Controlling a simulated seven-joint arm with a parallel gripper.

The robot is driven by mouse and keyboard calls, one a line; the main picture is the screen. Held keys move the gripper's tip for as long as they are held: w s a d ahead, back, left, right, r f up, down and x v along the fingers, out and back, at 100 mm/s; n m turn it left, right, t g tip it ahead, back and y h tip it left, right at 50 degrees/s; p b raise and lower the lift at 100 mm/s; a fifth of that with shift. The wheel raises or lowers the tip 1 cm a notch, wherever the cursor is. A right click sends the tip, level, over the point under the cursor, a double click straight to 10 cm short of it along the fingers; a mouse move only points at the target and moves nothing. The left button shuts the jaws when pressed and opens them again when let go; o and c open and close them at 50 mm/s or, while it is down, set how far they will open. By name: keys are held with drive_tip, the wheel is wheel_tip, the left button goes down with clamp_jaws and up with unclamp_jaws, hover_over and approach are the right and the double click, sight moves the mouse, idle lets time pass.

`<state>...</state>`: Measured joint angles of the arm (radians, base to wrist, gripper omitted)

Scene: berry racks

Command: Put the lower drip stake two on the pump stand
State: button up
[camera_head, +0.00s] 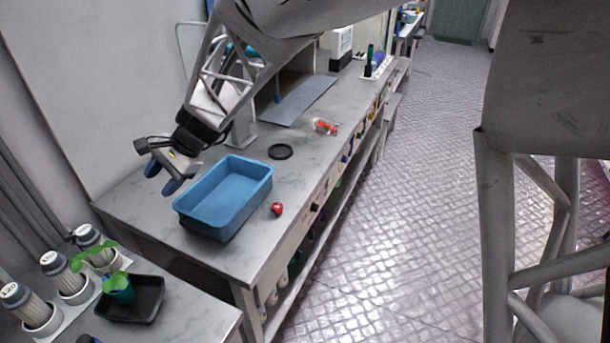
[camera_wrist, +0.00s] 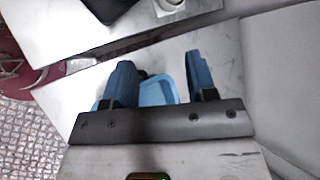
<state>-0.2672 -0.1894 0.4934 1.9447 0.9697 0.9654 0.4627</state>
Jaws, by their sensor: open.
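My gripper (camera_head: 163,177) is open and empty, in the air to the left of the blue bin. Its two blue fingers (camera_wrist: 160,72) also show in the wrist view, apart, with nothing between them. Small coloured pieces (camera_head: 350,152) line the front edge of the long bench, and I cannot tell whether any of them is drip stake two. I cannot tell whether this is the pump stand.
The blue bin (camera_head: 182,207) is on the bench, with a red berry (camera_head: 277,209) beside it. A black disc (camera_head: 280,151) and a clear pack of red berries (camera_head: 326,127) lie farther back. A potted seedling (camera_head: 119,288) sits in a black tray (camera_head: 150,307). The aisle at right is clear.

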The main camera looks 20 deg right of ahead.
drive_tip(key=s+d+r+n+t+h, duration=0.1)
drive_tip(key=s+d+r+n+h, duration=0.1)
drive_tip(key=s+d, duration=0.7)
drive_tip(key=s+d+r+n+t+h, duration=0.1)
drive_tip(key=s+d+n+h, duration=0.3)
drive_tip(key=s+d, duration=0.5)
drive_tip(key=s+d+r+n+t+h, duration=0.1)
drive_tip(key=s+d+r+n+h, duration=0.1)
drive_tip(key=s+d, duration=0.8)
drive_tip(key=shift+d+r+n+h, duration=0.25)
drive_tip(key=shift+r+n+h, duration=0.05)
drive_tip(key=shift+n+h, duration=0.2)
